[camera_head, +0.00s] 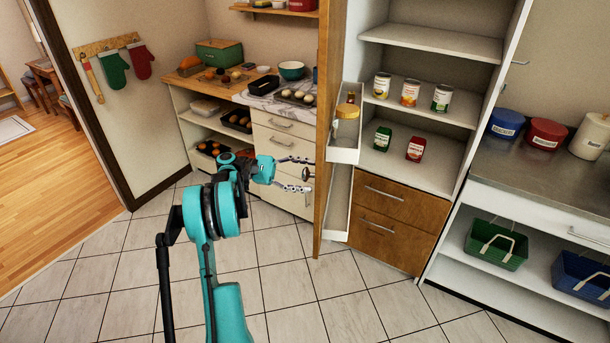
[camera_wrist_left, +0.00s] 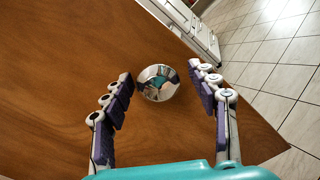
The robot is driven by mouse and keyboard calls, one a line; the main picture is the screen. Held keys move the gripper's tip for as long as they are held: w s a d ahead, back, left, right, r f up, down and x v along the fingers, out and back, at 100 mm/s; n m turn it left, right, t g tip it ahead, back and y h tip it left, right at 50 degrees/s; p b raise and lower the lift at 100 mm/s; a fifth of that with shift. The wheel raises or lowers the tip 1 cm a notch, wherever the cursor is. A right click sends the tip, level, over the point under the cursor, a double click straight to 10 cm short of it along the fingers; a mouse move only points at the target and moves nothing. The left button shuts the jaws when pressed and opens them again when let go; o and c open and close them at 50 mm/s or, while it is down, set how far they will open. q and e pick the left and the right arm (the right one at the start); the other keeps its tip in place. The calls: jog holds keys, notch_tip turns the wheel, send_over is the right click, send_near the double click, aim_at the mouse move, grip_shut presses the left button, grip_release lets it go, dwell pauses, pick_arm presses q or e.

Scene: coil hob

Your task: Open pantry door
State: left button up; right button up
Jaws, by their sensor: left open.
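The pantry door (camera_head: 324,130) stands open and shows nearly edge-on in the head view, with white door bins (camera_head: 345,155) on its inner side. The pantry's shelves (camera_head: 420,130) are exposed. The door's brown outer face (camera_wrist_left: 60,60) fills much of the left wrist view. A round shiny knob (camera_wrist_left: 157,83) is on that face; it also shows in the head view (camera_head: 306,174). My left gripper (camera_head: 309,175) is open, its fingers on either side of the knob. In the left wrist view gaps show between knob and fingers. My right gripper is out of view.
Cans (camera_head: 410,93) and small boxes (camera_head: 415,149) stand on the pantry shelves, above brown drawers (camera_head: 390,205). A jar (camera_head: 347,125) sits in a door bin. White drawers (camera_head: 285,140) stand left of the door. The tiled floor (camera_head: 330,310) in front is clear.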

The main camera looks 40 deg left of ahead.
pick_arm(q)
jog(key=shift+r, duration=0.15)
notch_tip(320, 180, up, 10)
jog(key=shift+f, duration=0.1)
dwell(0.4)
